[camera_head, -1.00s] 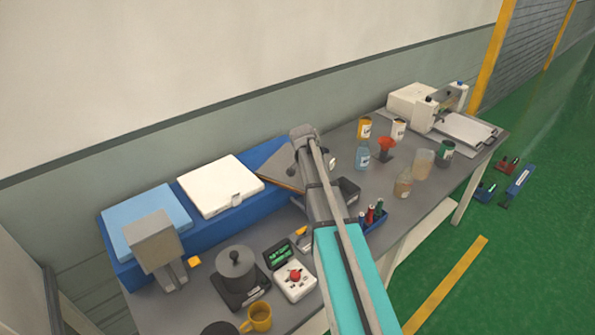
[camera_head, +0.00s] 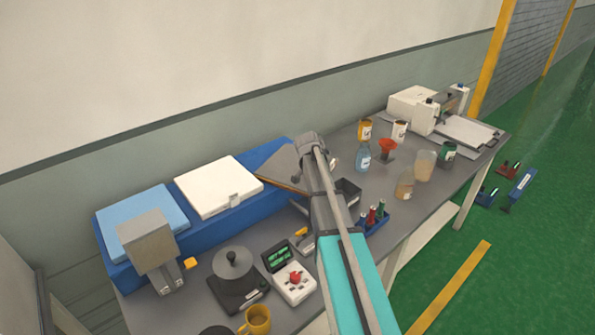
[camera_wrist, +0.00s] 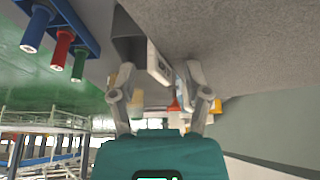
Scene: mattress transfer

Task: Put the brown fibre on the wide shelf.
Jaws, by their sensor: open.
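A flat brownish slab (camera_head: 284,166), which looks like the brown fibre, lies at the right end of the blue stand on the bench. My arm hides its right part in the head view, and I do not make it out in the wrist view. My gripper (camera_wrist: 158,76) is open in the wrist view, its two fingers spread. A small white labelled block (camera_wrist: 158,62) shows between the fingers, and I cannot tell its distance. My arm hides the fingers in the head view. I cannot tell which thing is the wide shelf; a white rack (camera_wrist: 40,121) appears inverted in the wrist view.
A blue pad (camera_head: 140,207) and a white pad (camera_head: 216,186) lie left of the slab. A rack of coloured tubes (camera_head: 374,222) and a dark tray (camera_head: 348,191) sit right of my arm. Jars and cans crowd the right side.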

